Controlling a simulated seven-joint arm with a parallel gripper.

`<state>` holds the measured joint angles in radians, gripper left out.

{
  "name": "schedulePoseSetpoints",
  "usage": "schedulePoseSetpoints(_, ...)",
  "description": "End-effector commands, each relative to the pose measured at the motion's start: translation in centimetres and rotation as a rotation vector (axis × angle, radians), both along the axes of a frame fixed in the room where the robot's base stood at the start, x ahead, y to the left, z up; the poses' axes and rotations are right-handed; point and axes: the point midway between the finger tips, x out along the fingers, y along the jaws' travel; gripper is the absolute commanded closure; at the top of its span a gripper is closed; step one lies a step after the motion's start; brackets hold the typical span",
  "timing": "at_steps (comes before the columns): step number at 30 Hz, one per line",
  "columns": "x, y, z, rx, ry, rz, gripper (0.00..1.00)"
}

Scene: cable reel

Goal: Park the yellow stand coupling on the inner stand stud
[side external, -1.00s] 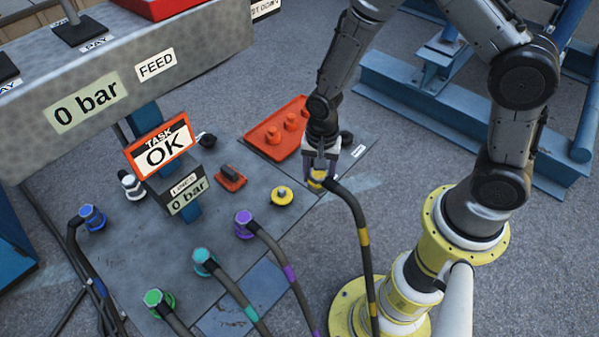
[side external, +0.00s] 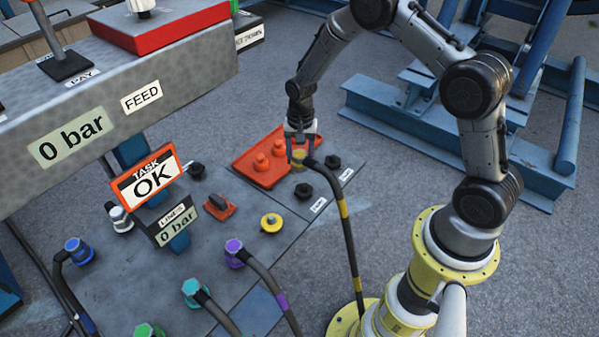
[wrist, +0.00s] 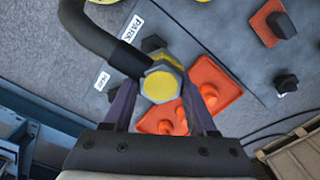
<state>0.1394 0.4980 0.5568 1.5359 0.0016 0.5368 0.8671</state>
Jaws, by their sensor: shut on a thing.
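My gripper (side external: 300,146) is shut on the yellow coupling (side external: 299,158), which has a black hose with yellow bands. In the wrist view the coupling's yellow hex face (wrist: 160,86) sits between the two fingers (wrist: 160,112). The coupling is held up in the air, apart from the studs. In the wrist view one stud (wrist: 153,43) shows just beyond the coupling, partly hidden.
An orange tray (side external: 247,168) with orange plugs lies behind the gripper. The TASK OK sign (side external: 147,180) stands at left.

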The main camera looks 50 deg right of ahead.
Motion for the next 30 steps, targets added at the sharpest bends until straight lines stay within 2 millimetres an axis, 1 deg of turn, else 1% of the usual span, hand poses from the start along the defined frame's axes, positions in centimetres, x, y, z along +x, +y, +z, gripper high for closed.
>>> schedulePoseSetpoints(1,-0.1,-0.7,-0.4,0.001,0.006,-0.017,1.00)
schedulePoseSetpoints(2,-0.2,-1.0,-0.5,0.001,0.008,-0.024,1.00)
schedulePoseSetpoints(6,-0.4,-1.5,-1.0,0.002,0.013,-0.037,1.00)
schedulePoseSetpoints(11,-0.5,-1.5,-2.2,0.003,0.015,-0.037,1.00)
schedulePoseSetpoints(24,-0.5,-1.4,-6.8,0.002,0.014,-0.037,1.00)
schedulePoseSetpoints(30,-0.5,-1.4,-8.5,0.002,0.013,-0.036,1.00)
